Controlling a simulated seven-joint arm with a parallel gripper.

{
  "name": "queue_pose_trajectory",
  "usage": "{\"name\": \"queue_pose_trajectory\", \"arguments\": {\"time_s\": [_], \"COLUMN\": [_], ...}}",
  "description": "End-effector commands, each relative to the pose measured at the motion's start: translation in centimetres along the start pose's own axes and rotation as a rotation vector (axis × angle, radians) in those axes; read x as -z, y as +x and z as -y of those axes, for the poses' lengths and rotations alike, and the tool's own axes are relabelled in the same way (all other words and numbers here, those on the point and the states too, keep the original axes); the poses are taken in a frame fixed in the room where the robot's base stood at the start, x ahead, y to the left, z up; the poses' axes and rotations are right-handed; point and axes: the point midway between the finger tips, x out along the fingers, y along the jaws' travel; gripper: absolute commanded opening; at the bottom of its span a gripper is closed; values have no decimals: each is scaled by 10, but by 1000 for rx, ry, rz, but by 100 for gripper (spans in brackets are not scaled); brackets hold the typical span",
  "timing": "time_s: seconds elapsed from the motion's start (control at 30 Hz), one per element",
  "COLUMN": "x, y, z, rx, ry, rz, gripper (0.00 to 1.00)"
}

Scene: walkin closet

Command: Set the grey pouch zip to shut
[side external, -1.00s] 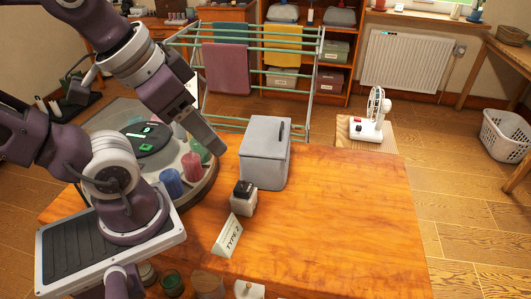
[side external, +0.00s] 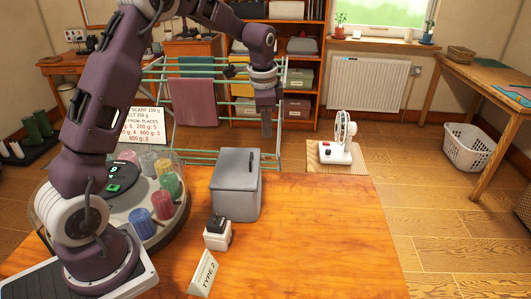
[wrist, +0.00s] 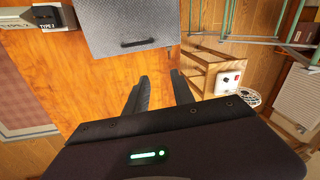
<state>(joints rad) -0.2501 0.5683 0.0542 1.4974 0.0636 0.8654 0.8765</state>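The grey pouch (side external: 236,190) stands upright like a box on the wooden table, with a dark elongated pull (side external: 250,162) on its upper right part. In the wrist view the pouch (wrist: 125,22) is at the top centre, and the dark pull (wrist: 139,43) lies along its near edge. My gripper (side external: 266,128) hangs pointing down, above and a little right of the pouch in the side view, apart from it. In the wrist view its two fingers (wrist: 160,90) are spread with nothing between them. Whether the zip is open or shut cannot be told.
A small black-topped white device (side external: 217,234) and a "TYPE 2" card (side external: 204,275) stand before the pouch. A round tray (side external: 150,240) with coloured jars is at left. A drying rack (side external: 200,153) and white fan (side external: 340,147) are behind. The table's right side is clear.

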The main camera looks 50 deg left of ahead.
Motion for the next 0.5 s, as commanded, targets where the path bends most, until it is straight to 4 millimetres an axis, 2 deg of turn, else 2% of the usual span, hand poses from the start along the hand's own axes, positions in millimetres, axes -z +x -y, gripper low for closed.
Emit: {"name": "queue_pose_trajectory", "arguments": {"time_s": [0.03,0.1,0.23,0.5], "x": [0,-1,-2,-4], "y": [26,50,71,121], "z": [11,22,28,26], "rx": [-11,-18,-23,-24], "ry": [33,77,109,108], "rz": [21,38,48,48], "gripper": [30,30,30,30]}}
